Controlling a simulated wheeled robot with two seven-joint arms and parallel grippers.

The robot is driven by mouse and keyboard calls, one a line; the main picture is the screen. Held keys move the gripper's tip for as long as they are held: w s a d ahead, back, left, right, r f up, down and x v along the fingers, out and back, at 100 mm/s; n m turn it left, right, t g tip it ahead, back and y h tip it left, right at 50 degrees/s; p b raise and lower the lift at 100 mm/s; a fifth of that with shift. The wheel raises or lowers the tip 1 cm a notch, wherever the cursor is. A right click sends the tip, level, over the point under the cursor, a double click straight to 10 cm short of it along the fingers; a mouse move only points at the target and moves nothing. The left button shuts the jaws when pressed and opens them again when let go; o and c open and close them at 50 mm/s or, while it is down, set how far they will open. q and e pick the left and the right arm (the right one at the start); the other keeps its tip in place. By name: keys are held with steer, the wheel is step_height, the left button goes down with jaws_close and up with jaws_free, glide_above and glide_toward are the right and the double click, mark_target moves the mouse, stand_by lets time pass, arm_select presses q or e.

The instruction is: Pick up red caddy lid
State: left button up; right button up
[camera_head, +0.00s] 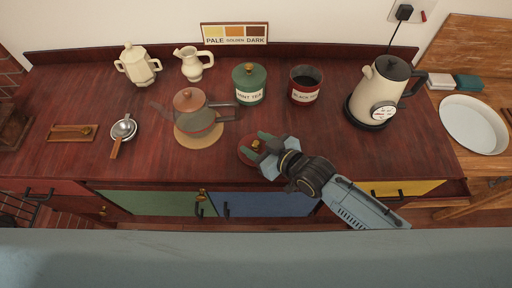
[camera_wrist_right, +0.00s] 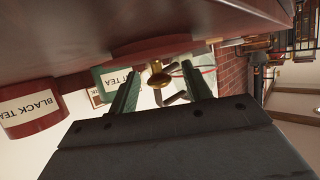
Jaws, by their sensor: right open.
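The red caddy lid (camera_head: 246,156) lies on the dark red counter top, near its front edge, with a brass knob (camera_head: 256,144) on top. My right gripper (camera_head: 259,143) is open at the lid, its green fingers to either side of the knob. In the right wrist view the lid (camera_wrist_right: 150,46) shows as a dark red disc, and the brass knob (camera_wrist_right: 158,79) is between the two spread fingers of the gripper (camera_wrist_right: 160,72). I cannot tell whether a finger touches the knob. The lidless red black tea caddy (camera_head: 304,85) stands further back. My left gripper is not in view.
A glass teapot (camera_head: 198,122) on a round mat stands left of the lid. The lidded green mint tea caddy (camera_head: 249,84) stands behind it, and a cream kettle (camera_head: 380,88) at right. The counter between lid and caddies is mostly clear.

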steer(key=shift+w+a+f, duration=0.1)
steer(key=shift+w+a, duration=0.05)
steer(key=shift+a, duration=0.05)
steer(key=c, duration=1.1)
